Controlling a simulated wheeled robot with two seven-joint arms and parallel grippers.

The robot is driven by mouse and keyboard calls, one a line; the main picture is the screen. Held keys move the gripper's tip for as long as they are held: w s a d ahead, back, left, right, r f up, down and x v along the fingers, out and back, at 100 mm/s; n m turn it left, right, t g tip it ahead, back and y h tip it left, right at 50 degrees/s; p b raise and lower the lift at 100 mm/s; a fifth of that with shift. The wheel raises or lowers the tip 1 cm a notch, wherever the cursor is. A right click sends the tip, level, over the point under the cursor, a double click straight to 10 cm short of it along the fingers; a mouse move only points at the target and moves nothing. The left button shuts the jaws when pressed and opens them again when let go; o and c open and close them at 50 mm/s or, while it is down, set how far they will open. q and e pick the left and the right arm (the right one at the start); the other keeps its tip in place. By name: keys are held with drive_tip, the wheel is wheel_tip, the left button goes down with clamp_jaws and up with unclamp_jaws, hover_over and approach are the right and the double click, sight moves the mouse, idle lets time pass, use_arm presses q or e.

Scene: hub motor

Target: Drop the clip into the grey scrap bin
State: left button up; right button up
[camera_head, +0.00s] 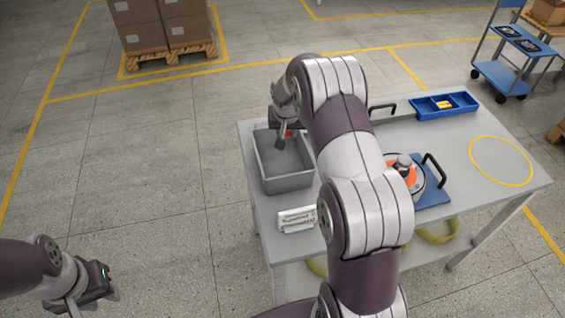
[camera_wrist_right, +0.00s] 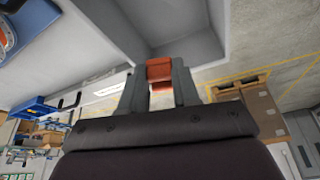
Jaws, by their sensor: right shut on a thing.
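The grey scrap bin (camera_head: 287,184) stands on the near left part of the table. My right gripper (camera_head: 284,139) is over the far part of the bin, pointing down. It is shut on the orange-red clip (camera_head: 289,134). In the right wrist view the clip (camera_wrist_right: 160,70) sits between the two grey fingertips, with the bin's grey wall (camera_wrist_right: 110,25) beyond it. My left gripper (camera_head: 108,292) is at the lower left, away from the table; its finger opening is not clear.
The table (camera_head: 468,185) also bears a white labelled box (camera_head: 297,219), a blue tray (camera_head: 428,112) with yellow pieces, and an orange-and-grey motor part (camera_head: 412,172) on a blue plate with black handles. My right arm hides the table's middle.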

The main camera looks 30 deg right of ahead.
drive_tip(key=shift+s+a+r, duration=0.15)
drive_tip(key=shift+r, duration=0.1)
drive_tip(key=o, duration=0.6)
drive_tip(key=shift+s+a+r, duration=0.15)
drive_tip(key=shift+s+r, duration=0.05)
drive_tip(key=o, duration=0.5)
drive_tip(key=shift+c, duration=0.2)
drive_tip(key=shift+w+d+f, duration=0.15)
drive_tip(key=shift+d+f, duration=0.05)
use_arm(q)
drive_tip(key=shift+s+a+f+b, duration=0.2)
drive_tip(key=shift+s+f+b, duration=0.05)
drive_tip(key=shift+f+b, duration=0.5)
use_arm(e)
drive_tip(key=v, duration=1.2)
drive_tip(key=shift+r, duration=0.25)
drive_tip(key=shift+a, duration=0.15)
drive_tip(key=s+a+f+n, duration=0.2)
drive_tip(key=s+a, duration=0.2)
drive_tip(key=s, duration=0.3)
drive_tip(key=s+a+f+n+g+y, duration=0.1)
drive_tip(key=s+a+f+n, duration=0.1)
drive_tip(key=s+a, duration=0.3)
drive_tip(key=s+a+f+n+g+y, duration=0.1)
drive_tip(key=s+a+f, duration=0.3)
drive_tip(key=s, duration=0.6)
drive_tip(key=shift+s+a+n, duration=0.25)
drive_tip(key=shift+a+n, duration=0.2)
drive_tip(key=shift+n, duration=0.05)
